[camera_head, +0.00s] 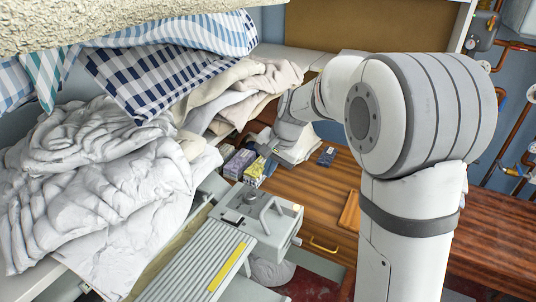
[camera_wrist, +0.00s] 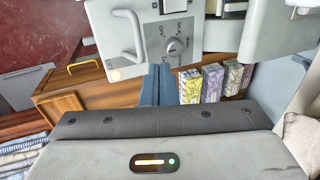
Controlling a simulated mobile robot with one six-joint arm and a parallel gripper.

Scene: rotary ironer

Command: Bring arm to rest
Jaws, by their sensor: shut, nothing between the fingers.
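My arm (camera_head: 415,190) rises at the right of the head view and bends over toward the middle. Its wrist end hangs low above the wooden cabinet, near the heap of cream cloth. My gripper (camera_wrist: 157,84) shows in the wrist view as two blue-grey fingers side by side, pressed together with nothing between them. They point toward the ironer's control box (camera_wrist: 165,38), which has a dial and a grey handle. In the head view the fingertips are small and partly hidden by the wrist and nearby clutter.
The ironer's control box (camera_head: 262,215) stands left of my arm. Several small cartons (camera_head: 240,163) stand close by my gripper, also in the wrist view (camera_wrist: 215,82). White linen (camera_head: 95,190) and checked cloth (camera_head: 170,70) fill the left. The wooden top (camera_head: 320,190) has bare room.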

